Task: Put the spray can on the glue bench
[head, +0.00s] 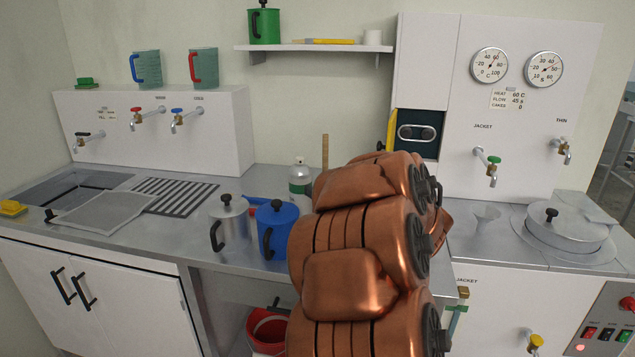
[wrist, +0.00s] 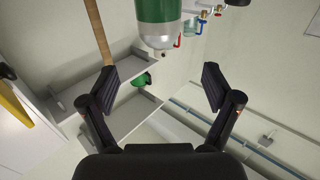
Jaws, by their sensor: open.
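The spray can (head: 300,188), white with a green band and a pale top, stands upright on the grey metal counter (head: 190,240) in the head view, just left of my copper arm. In the wrist view the spray can (wrist: 159,24) shows upside down at the top, its domed top and nozzle toward my gripper (wrist: 160,88). My gripper is open and empty, with the can beyond and between its fingers, not touching them. In the head view my arm hides the gripper. No surface in view is marked as the glue bench.
A blue lidded pot (head: 278,230) and a silver pot (head: 229,222) stand left of the can. A wooden stick (head: 325,150) rises close beside the can; it also shows in the wrist view (wrist: 98,40). A sink (head: 70,187) and slatted drainer (head: 175,193) lie left.

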